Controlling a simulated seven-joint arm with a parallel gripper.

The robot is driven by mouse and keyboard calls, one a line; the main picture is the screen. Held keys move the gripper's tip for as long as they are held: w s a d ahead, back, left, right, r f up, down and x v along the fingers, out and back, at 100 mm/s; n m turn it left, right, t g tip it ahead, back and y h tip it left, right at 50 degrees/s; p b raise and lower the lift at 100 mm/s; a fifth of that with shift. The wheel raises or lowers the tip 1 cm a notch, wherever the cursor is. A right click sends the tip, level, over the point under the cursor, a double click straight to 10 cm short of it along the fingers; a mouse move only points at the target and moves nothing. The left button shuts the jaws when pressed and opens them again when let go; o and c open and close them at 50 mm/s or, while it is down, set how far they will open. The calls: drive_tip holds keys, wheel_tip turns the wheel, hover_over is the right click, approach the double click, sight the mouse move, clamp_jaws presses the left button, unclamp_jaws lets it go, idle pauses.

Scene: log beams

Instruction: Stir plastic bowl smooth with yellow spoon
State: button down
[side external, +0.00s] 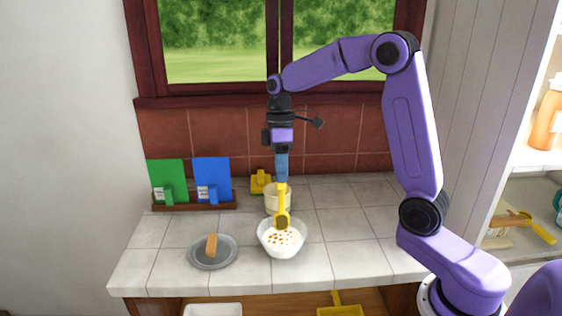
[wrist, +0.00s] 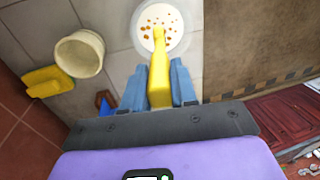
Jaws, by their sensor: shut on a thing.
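The white plastic bowl (side external: 282,246) stands on the tiled counter and holds a white mix with several orange-brown bits on top. In the wrist view the bowl (wrist: 141,45) is at the top. The yellow spoon (side external: 282,205) hangs upright from my gripper (side external: 281,180), with its head down over the bowl. In the wrist view the spoon (wrist: 182,80) runs between the blue fingers of my gripper (wrist: 159,84), which are shut on its handle. Its head overlaps the bowl's contents; I cannot tell how deep it reaches.
A cream cup (side external: 272,198) stands just behind the bowl, with a yellow item (side external: 261,181) behind it. A grey plate (side external: 205,259) with an orange-brown piece (side external: 211,246) lies left of the bowl. A rack (side external: 181,206) holds green and blue boards. The right counter is clear.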

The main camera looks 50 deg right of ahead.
sight(281, 186)
drive_tip(key=shift+s+a+f, duration=0.1)
drive_tip(key=shift+f, duration=0.65)
drive_tip(key=shift+s+a+f, duration=0.15)
drive_tip(key=shift+f, duration=0.65)
drive_tip(key=shift+s+a+f, duration=0.1)
drive_tip(key=shift+f, duration=0.65)
drive_tip(key=shift+w+d, duration=0.1)
